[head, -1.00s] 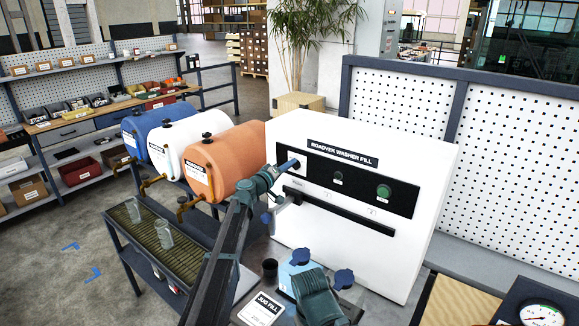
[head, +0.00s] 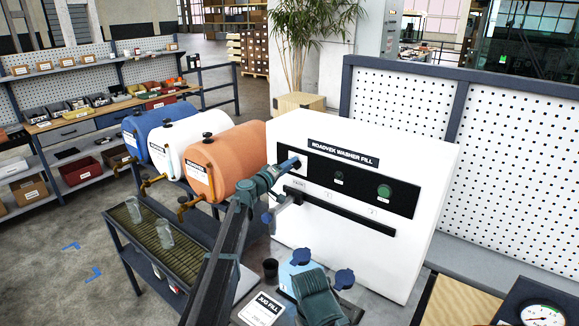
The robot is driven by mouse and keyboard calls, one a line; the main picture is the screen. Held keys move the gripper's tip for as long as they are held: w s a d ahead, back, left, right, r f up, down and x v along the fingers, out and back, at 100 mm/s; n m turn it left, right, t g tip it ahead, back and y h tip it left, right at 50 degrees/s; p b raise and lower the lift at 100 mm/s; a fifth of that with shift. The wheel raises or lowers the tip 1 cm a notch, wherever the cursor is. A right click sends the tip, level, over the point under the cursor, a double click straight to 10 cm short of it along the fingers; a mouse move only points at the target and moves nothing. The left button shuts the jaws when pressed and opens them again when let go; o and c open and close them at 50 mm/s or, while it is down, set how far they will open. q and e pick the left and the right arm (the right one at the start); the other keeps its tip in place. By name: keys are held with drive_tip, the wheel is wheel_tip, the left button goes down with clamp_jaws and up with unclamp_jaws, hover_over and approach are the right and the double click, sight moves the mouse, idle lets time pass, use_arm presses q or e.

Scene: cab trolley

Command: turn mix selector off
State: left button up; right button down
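The white washer-fill machine (head: 420,240) stands in the middle with a black control panel (head: 360,191) on its front. The panel shows a small dark knob (head: 339,178) in its middle and a round green button (head: 384,191) to the right. The left end of the panel is partly covered by my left gripper (head: 292,163), whose tip is at or close to the panel there. A control at that spot, possibly the mix selector, is hidden, so its setting cannot be read. Whether the fingers are open or shut on it is unclear.
Blue, white and orange barrels (head: 233,160) with taps lie left of the machine, above a slatted rack (head: 150,245) with two clear glasses. A black bar (head: 340,212) runs below the panel. A jug-fill sign (head: 262,309), blue caps and a gauge (head: 543,316) are in front.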

use_arm(q)
drive_tip(key=v, duration=1.4)
drive_tip(key=s+d+f+m+g+y, duration=0.1)
drive_tip(key=s+d+f+m+g, duration=0.2)
drive_tip(key=s+f, duration=0.45)
drive_tip(key=s+d+f+m+g+y, duration=0.1)
drive_tip(key=s+f+m+g, duration=0.1)
drive_tip(key=s+f+g, duration=0.55)
drive_tip(key=s+a+f+g+y, duration=0.1)
drive_tip(key=s+a+f+y, duration=0.2)
drive_tip(key=s, duration=0.4)
drive_tip(key=s+a+f+g+y, duration=0.1)
drive_tip(key=s+a+f+y, duration=0.1)
drive_tip(key=s+a+y, duration=0.3)
drive_tip(key=s+a+f+g, duration=0.1)
drive_tip(key=s+a+f, duration=0.15)
drive_tip(key=s, duration=0.55)
drive_tip(key=s+d+f+m+g+y+b, duration=0.1)
drive_tip(key=s+d+f+m+b, duration=0.2)
drive_tip(key=s+d+f+b, duration=0.3)
drive_tip(key=d+f+b, duration=0.4)
drive_tip(key=f+b, duration=0.1)
drive_tip(key=b, duration=0.1)
drive_tip(key=shift+f+m+y, duration=0.2)
drive_tip(key=shift+m+y, duration=0.2)
